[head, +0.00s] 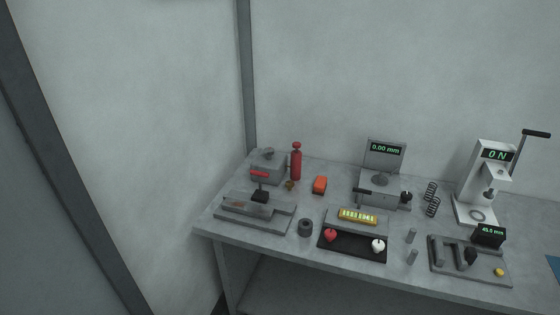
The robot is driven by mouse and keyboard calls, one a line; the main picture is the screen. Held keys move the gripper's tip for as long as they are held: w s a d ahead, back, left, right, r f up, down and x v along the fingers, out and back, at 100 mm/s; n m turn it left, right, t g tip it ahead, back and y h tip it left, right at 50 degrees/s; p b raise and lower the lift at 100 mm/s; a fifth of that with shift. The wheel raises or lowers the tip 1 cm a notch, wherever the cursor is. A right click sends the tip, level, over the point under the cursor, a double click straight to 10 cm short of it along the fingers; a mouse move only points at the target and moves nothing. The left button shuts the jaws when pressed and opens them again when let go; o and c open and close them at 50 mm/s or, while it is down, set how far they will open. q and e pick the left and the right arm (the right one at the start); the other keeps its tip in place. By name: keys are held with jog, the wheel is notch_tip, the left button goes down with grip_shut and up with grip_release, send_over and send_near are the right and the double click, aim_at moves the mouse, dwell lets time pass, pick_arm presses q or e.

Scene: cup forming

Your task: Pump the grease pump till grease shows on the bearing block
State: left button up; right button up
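A red upright cylinder with a narrow neck and a knob on top (296,164) stands at the back left of the workbench; it looks like the grease pump. Just left of it is a grey block with a round dark piece on top (267,165), which may be the bearing block. A small brassy piece (290,185) lies in front of the red cylinder. I cannot make out any grease on the grey block at this size. Neither of my grippers shows in the head view.
The grey workbench (215,225) carries a red-handled clamp fixture (258,195), an orange block (320,185), a dark ring (305,228), a black tray (350,250), a 0.00 mm gauge (383,165), springs (432,198) and a lever press (485,185). Walls stand behind and left.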

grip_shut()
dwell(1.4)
